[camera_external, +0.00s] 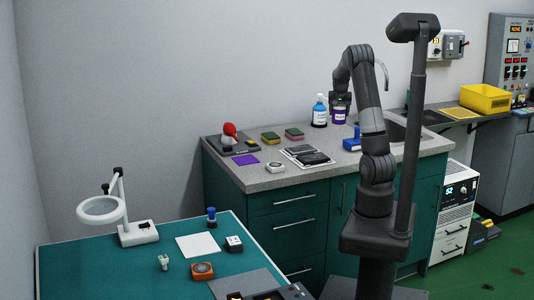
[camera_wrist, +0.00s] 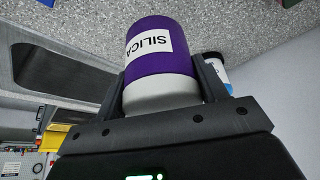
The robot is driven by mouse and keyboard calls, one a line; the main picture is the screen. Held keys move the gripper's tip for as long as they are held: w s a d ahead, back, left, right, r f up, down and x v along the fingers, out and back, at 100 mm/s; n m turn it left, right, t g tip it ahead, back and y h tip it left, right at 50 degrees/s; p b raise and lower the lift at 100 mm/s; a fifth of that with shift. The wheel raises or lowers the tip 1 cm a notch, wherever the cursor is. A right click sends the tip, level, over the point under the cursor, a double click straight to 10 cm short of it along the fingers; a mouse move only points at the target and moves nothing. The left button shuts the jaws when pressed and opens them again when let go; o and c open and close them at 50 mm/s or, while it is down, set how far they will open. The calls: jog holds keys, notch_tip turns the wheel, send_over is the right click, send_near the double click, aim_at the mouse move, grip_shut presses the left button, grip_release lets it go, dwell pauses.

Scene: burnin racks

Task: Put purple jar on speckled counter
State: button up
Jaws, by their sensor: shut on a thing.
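The purple jar (camera_wrist: 160,60) has a white label reading "SILICA" and a pale lid end. My gripper (camera_wrist: 165,92) is shut on it, with one finger on each side. In the external view the purple jar (camera_external: 339,114) is upright below my gripper (camera_external: 340,100), at the back of the speckled counter (camera_external: 285,180). The speckled counter (camera_wrist: 90,20) also shows behind the jar in the wrist view. I cannot tell whether the jar's base touches the counter.
A blue stamp-like object (camera_external: 352,143), black trays (camera_external: 308,156), sponges (camera_external: 270,137) and a red-topped item (camera_external: 230,132) also sit on the counter. The sink (camera_external: 400,128) is to the right. The front counter edge is mostly clear.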

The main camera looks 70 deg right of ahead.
jog(key=shift+w+a+f, duration=0.15)
jog(key=shift+w+f, duration=1.65)
jog(key=shift+f, duration=0.25)
jog(key=shift+w+a+f, duration=0.15)
jog(key=shift+w+f, duration=1.65)
jog(key=shift+f, duration=0.25)
jog(key=shift+f, duration=0.1)
jog(key=o, duration=1.1)
jog(key=v, duration=1.2)
